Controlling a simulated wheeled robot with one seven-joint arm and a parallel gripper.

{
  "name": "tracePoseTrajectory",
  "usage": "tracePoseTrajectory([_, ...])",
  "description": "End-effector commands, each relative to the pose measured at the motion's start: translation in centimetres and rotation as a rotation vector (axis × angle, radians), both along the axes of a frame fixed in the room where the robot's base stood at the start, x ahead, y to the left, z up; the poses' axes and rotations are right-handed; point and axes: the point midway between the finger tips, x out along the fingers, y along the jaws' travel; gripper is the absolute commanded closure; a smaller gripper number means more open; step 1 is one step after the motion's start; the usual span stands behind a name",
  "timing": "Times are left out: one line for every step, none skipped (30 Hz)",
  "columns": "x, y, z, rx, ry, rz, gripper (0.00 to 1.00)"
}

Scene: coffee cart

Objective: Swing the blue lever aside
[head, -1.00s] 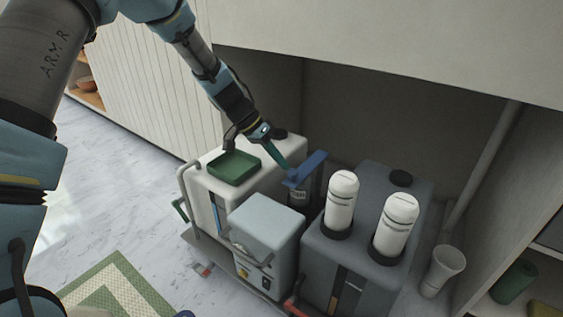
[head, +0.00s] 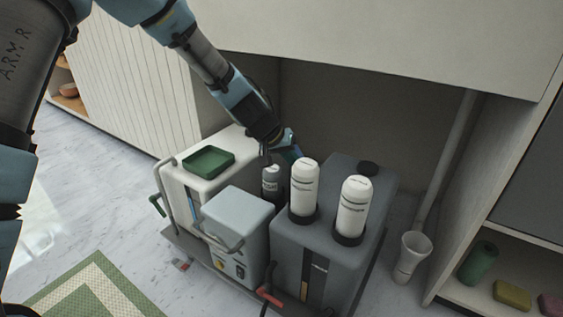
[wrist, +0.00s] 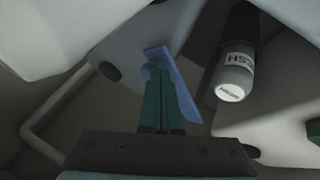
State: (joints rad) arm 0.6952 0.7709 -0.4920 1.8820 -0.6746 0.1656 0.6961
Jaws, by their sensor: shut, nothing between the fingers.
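The blue lever (wrist: 183,92) shows in the wrist view as a flat blue bar beside the fingers of my gripper (wrist: 155,76). My green fingers are shut together with nothing between them. They lie along the lever's left side and overlap it near its top; I cannot tell whether they press on it. In the head view my gripper (head: 293,153) reaches down behind the white bottles. The lever is mostly hidden there by the gripper and a bottle. A dark bottle with a white label (wrist: 236,68) stands to the right of the lever in the wrist view.
Two white bottles (head: 304,188) (head: 353,205) stand on the dark grey unit (head: 292,250). A green tray (head: 208,160) sits on the white unit at left. A grey box (head: 237,218) stands in front. A pale cup (head: 411,255) is at right. A wall closes off the back.

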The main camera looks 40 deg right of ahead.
Motion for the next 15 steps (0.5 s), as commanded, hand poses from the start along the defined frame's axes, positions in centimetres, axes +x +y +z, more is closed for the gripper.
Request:
tracePoseTrajectory([-0.6, -0.5, 0.2, 0.001, 0.002, -0.003, 1.0])
tracePoseTrajectory([-0.8, -0.8, 0.2, 0.002, 0.001, -0.002, 1.0])
tracePoseTrajectory([-1.0, -1.1, 0.2, 0.002, 0.001, -0.003, 1.0])
tracePoseTrajectory([-1.2, -1.4, 0.2, 0.001, 0.0, -0.003, 1.0])
tracePoseTrajectory([-1.3, -1.6, 0.2, 0.001, 0.0, -0.003, 1.0])
tracePoseTrajectory([-1.5, -1.9, 0.1, 0.002, 0.001, -0.002, 1.0])
tracePoseTrajectory([-1.6, -2.0, 0.1, 0.002, 0.001, -0.003, 1.0])
tracePoseTrajectory([-1.8, -2.2, 0.1, 0.002, 0.001, -0.004, 1.0])
tracePoseTrajectory([-1.9, -2.4, 0.1, 0.002, 0.001, -0.004, 1.0])
tracePoseTrajectory([-2.0, -2.6, 0.0, 0.002, 0.001, -0.002, 1.0])
tracePoseTrajectory([-2.0, -2.7, 0.0, 0.002, 0.002, -0.002, 1.0])
tracePoseTrajectory([-2.1, -2.9, 0.0, 0.002, 0.001, -0.002, 1.0])
tracePoseTrajectory([-2.1, -2.9, 0.0, 0.002, 0.001, -0.002, 1.0])
tracePoseTrajectory([-2.2, -3.0, 0.0, 0.002, 0.0, -0.003, 1.0])
tracePoseTrajectory([-2.2, -3.1, 0.0, 0.002, 0.0, -0.003, 1.0])
